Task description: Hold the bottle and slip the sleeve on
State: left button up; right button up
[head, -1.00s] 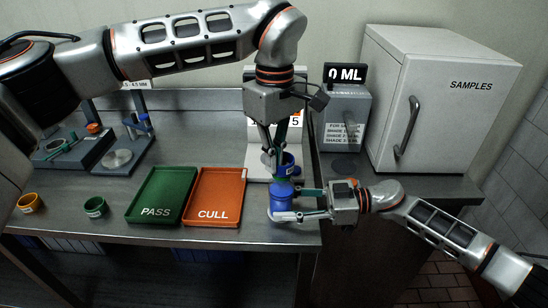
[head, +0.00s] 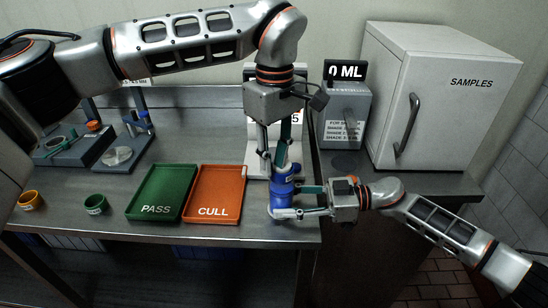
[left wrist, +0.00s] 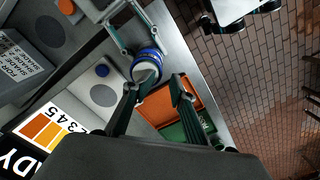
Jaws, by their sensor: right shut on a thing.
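The blue bottle (head: 281,199) stands at the bench's front edge, right of the trays. My right gripper (head: 287,202) is shut around it from the right. The blue sleeve (head: 289,171) is at the bottle's top, just above the right gripper; how far it surrounds the bottle I cannot tell. My left gripper (head: 275,160) points down over it with fingers spread. In the left wrist view, blue rings of sleeve and bottle (left wrist: 148,62) lie by one left fingertip, and the other finger stands apart. Whether that fingertip touches the sleeve is unclear.
A green PASS tray (head: 160,190) and an orange CULL tray (head: 216,193) lie left of the bottle. A yellow ring (head: 30,200) and a green ring (head: 95,204) are farther left. A white SAMPLES cabinet (head: 445,95) and a 0 ML display (head: 345,72) stand behind.

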pick_arm(q)
notch_tip(320, 180, up, 12)
dwell(0.6)
jog(key=shift+w, duration=0.1)
pick_arm(e)
jog(key=o, duration=0.9)
